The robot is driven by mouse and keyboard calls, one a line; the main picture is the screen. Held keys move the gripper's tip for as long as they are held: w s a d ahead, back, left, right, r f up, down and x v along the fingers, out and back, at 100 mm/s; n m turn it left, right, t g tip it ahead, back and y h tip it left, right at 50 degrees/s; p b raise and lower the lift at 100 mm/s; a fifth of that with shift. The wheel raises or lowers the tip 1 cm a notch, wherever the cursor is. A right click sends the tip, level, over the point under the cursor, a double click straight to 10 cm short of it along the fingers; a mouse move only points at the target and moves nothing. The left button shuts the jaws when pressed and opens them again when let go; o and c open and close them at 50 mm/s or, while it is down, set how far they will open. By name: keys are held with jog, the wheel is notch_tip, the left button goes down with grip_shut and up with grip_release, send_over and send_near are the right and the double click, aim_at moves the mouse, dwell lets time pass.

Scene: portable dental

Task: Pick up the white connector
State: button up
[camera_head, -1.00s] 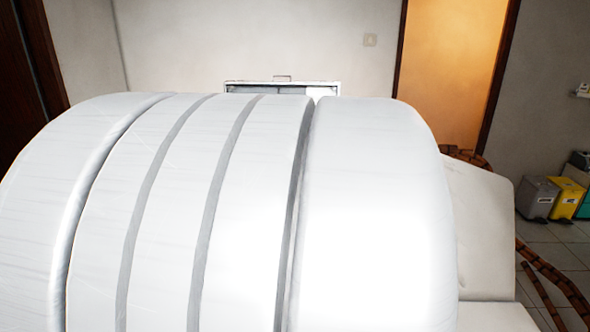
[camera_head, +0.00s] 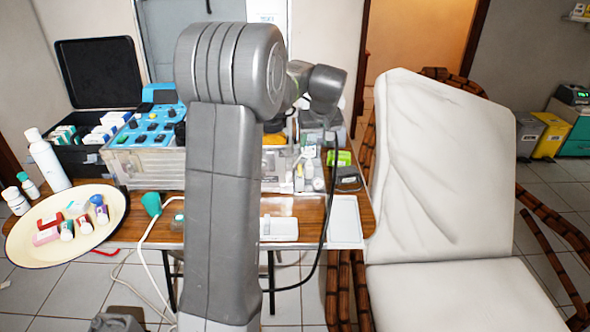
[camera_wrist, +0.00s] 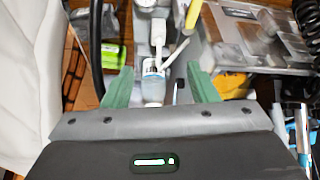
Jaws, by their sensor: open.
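My gripper (camera_wrist: 159,76) is open in the wrist view, with its two green fingers apart. Between and beyond the fingers stands a small clear container with a pale blue band (camera_wrist: 153,84). A slim white piece (camera_wrist: 158,34) lies just past it, between the fingertips in the picture, and may be the white connector. I cannot tell its exact shape or whether it touches the container. Nothing is seen gripped. In the head view my grey arm covers the middle of the table, and I cannot make out my gripper or the connector there.
The wooden table (camera_head: 120,212) holds a blue-topped organizer (camera_head: 152,130), a black case (camera_head: 97,75) and a round tray (camera_head: 20,244) with small bottles. A white dental chair (camera_head: 430,150) stands close on the right. A dark cable hangs by my arm.

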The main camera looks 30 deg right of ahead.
aim_at(310, 162)
jog(key=x, duration=0.9)
jog(key=b+x, duration=0.1)
jog(key=x, duration=0.4)
jog(key=shift+w+d, duration=0.2)
jog(key=shift+d, duration=0.05)
jog(key=shift+r, duration=0.1)
jog(key=c, duration=1.1)
jog(key=shift+c, duration=0.2)
notch_tip(310, 162, up, 10)
jog(key=shift+p, duration=0.5)
